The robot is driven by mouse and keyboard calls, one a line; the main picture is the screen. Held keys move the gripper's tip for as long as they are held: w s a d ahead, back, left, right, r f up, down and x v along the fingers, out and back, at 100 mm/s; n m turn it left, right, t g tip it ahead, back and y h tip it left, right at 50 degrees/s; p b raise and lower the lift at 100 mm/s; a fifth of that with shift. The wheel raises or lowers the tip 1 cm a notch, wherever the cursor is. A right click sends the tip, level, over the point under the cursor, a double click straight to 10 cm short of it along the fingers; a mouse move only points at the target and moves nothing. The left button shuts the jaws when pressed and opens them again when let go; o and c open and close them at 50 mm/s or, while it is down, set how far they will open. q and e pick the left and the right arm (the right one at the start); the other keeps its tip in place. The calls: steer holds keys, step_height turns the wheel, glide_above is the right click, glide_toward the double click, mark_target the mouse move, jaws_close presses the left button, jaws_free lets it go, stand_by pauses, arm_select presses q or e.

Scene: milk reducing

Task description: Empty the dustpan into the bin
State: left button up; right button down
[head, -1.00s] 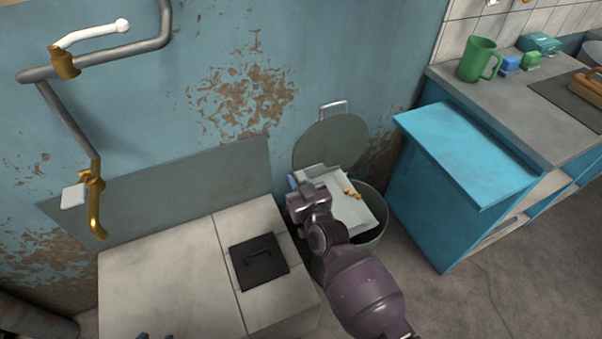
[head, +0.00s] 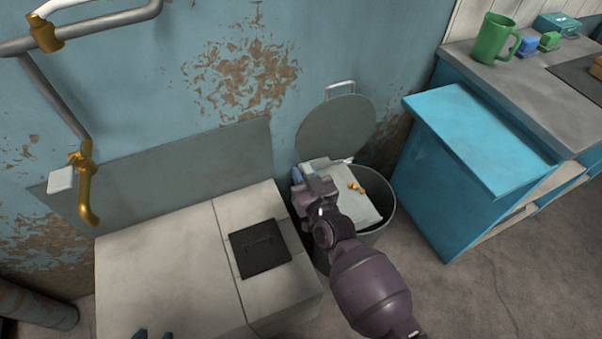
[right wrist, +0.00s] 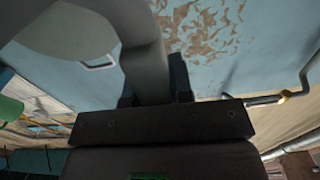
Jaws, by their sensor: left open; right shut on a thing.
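The pale grey dustpan (head: 342,205) is over the mouth of the grey bin (head: 386,212) in the head view, with a few orange-brown scraps (head: 357,187) on it. My right gripper (head: 312,180) is shut on the dustpan at its left side. In the right wrist view, a grey handle (right wrist: 145,70) sits between the blue fingertips. The bin's round lid (head: 337,128) stands raised against the wall. The bin's inside is mostly hidden by the dustpan. My left gripper (head: 153,335) shows only blue fingertips at the bottom edge; it is open and away from the bin.
A pale tiled block (head: 165,265) with a black hatch (head: 259,249) stands left of the bin. A blue cabinet (head: 440,190) stands close on the right. A green mug (head: 492,38) is on the counter behind. Brass-fitted pipes (head: 85,190) run along the left wall.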

steer(key=shift+w+d+r+m, duration=0.25)
steer(key=shift+d+r+m, duration=0.25)
steer(key=shift+r, duration=0.45)
steer(key=w+d+r+m+p, duration=0.1)
steer(key=w+d+r+m, duration=0.2)
steer(key=d, duration=0.6)
step_height(320, 180, up, 2)
steer(key=m, duration=0.2)
steer(key=shift+r+m, duration=0.15)
steer(key=shift+m, duration=0.25)
stand_by(0.3)
steer(key=shift+a, duration=0.15)
